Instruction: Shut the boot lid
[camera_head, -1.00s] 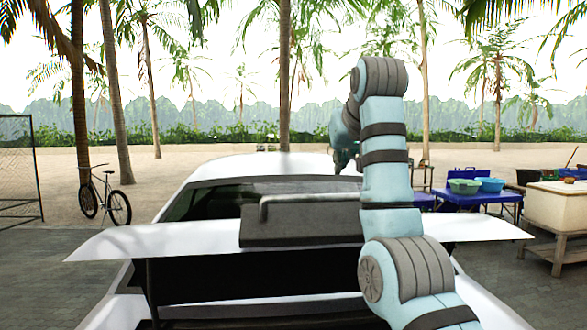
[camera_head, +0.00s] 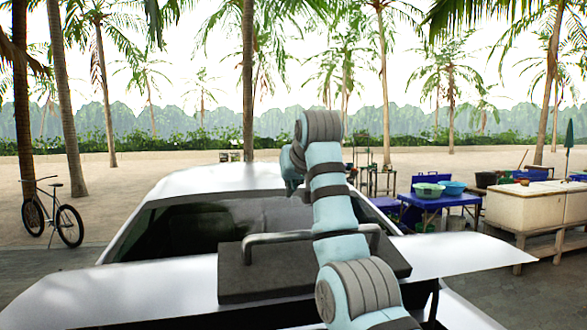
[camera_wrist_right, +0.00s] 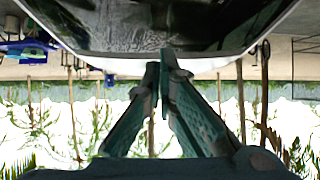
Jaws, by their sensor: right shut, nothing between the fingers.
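The white boot lid (camera_head: 130,297) spans the lower part of the head view, with a dark plate and a grey bar handle (camera_head: 275,238) on top. It slopes, and a dark gap shows under its right part, so it stands open. My right arm reaches over the lid. My right gripper (camera_head: 291,182) is small and partly hidden by my wrist in the head view. In the right wrist view its fingers (camera_wrist_right: 163,66) are shut and empty, near the white edge of a dark glossy car surface (camera_wrist_right: 150,25); I cannot tell whether they touch it. My left gripper is not in view.
The white car roof (camera_head: 215,180) and dark rear window lie beyond the lid. A blue table (camera_head: 440,198) with bowls and a pale counter (camera_head: 525,205) stand at the right. A bicycle (camera_head: 52,212) stands at the left. Open sand lies behind.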

